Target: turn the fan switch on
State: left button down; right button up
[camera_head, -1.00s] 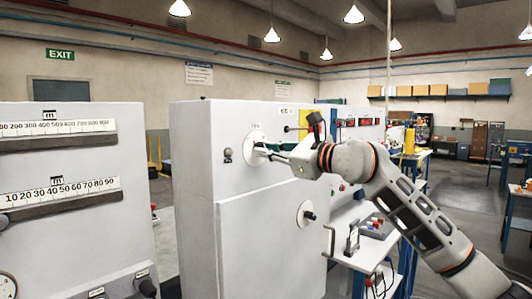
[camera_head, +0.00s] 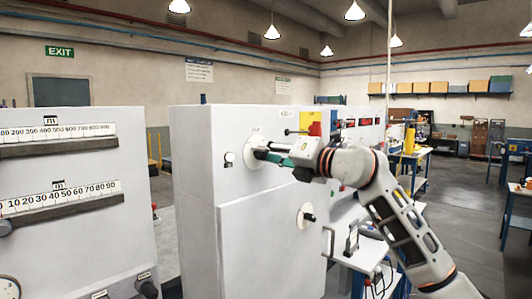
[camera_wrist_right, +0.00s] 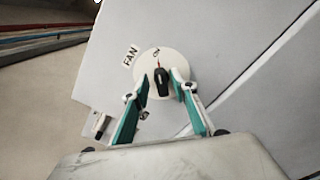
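The fan switch is a black knob (camera_wrist_right: 161,82) on a round pale plate (camera_wrist_right: 178,62), beside the label FAN. A small red mark shows at the knob's far end, towards a marking on the plate. The plate also shows in the head view (camera_head: 256,143) on the white cabinet's upper front. My right gripper (camera_wrist_right: 160,92) is open, its green-padded fingers on either side of the knob with gaps visible. In the head view, my right gripper (camera_head: 268,152) covers the knob at the plate. My left gripper is not in view.
The white cabinet (camera_head: 195,200) has a lower black knob on a round plate (camera_head: 305,215) and a handle (camera_head: 328,242). A small switch (camera_wrist_right: 101,122) sits beside the fan plate. A panel with scales (camera_head: 80,235) stands at left.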

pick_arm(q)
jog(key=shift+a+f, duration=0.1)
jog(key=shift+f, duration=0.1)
pick_arm(e)
jog(key=shift+w+f, duration=0.15)
